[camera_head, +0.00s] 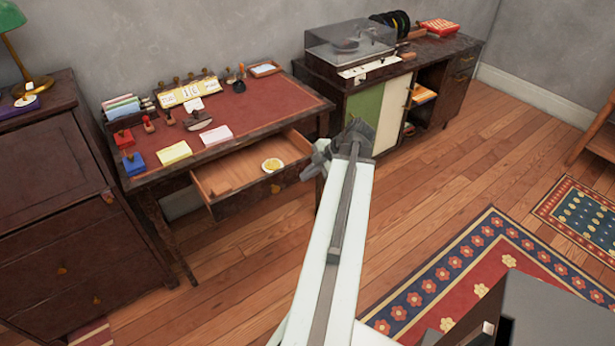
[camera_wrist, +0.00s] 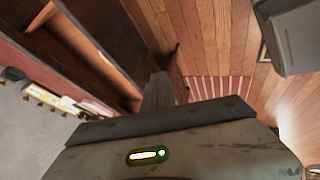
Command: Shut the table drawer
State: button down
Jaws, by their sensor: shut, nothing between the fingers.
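The dark wooden table (camera_head: 262,108) has a red top and stands against the wall in the head view. Its drawer (camera_head: 225,172) is pulled out at the front, with bare wood inside and a small round dish holding something yellow (camera_head: 272,165). My gripper (camera_head: 314,168) is shut and empty, just right of the drawer's front right corner. I cannot tell whether it touches the drawer. In the wrist view, brown woodwork fills the upper left, and a pale grey part of my gripper (camera_wrist: 158,92) shows near the middle.
A dark cabinet (camera_head: 50,190) stands left of the table. A sideboard (camera_head: 390,85) with a record player (camera_head: 350,45) stands to the right. Stamps and papers lie on the table. A patterned rug (camera_head: 480,260) lies at lower right; the wooden floor before the table is clear.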

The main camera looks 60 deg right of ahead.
aim_at(282, 182)
jog(key=shift+w+d+f+b, duration=0.1)
jog(key=shift+w+f+b, duration=0.5)
jog(key=shift+w, duration=0.55)
jog(key=shift+w+d+f+b, duration=0.1)
jog(key=shift+w+f+b, duration=0.25)
jog(key=shift+w+f, duration=0.65)
jog(key=shift+w+d+f+b, duration=0.1)
jog(key=shift+w+f+b, duration=0.45)
jog(key=shift+w, duration=0.75)
